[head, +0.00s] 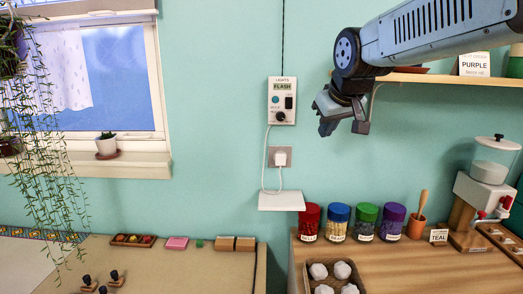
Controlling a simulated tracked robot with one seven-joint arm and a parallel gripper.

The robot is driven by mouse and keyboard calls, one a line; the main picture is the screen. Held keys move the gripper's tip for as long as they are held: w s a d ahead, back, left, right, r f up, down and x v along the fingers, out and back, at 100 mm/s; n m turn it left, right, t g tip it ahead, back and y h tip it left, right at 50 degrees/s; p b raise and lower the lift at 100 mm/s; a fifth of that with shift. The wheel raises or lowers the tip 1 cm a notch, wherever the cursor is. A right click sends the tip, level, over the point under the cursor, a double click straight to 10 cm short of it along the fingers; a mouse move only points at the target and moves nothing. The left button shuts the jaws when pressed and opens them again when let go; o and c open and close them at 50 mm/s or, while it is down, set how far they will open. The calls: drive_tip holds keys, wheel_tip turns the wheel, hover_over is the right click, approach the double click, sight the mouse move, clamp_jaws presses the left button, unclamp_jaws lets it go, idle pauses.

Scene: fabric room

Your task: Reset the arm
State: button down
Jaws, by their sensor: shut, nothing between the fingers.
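My arm reaches in from the upper right in the head view. My gripper (342,127) hangs in the air in front of the teal wall, pointing down. It is shut and holds nothing. It is to the right of the lights control box (283,101) and above the jars on the right counter. It appears apart from the wall and the shelf.
A shelf (440,80) with a "PURPLE" card runs behind my arm. Below, the wooden counter (420,265) bears red, blue, green and purple jars (366,221), a mortar (416,226) and a dispenser (485,190). A small white wall ledge (281,201) stands out left of it.

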drive_tip(key=s+d+f+m, duration=0.1)
drive_tip(key=s+d+f, duration=0.1)
drive_tip(key=s, duration=0.4)
drive_tip(key=s+d+f+m+g, duration=0.1)
drive_tip(key=s+d+f, duration=0.2)
drive_tip(key=s, duration=0.3)
drive_tip(key=s+d+f+m+g+h, duration=0.1)
drive_tip(key=s+d+f+m, duration=0.1)
drive_tip(key=s+f, duration=0.3)
drive_tip(key=shift+s+d, duration=0.45)
drive_tip(key=shift+s, duration=0.2)
idle(1.6)
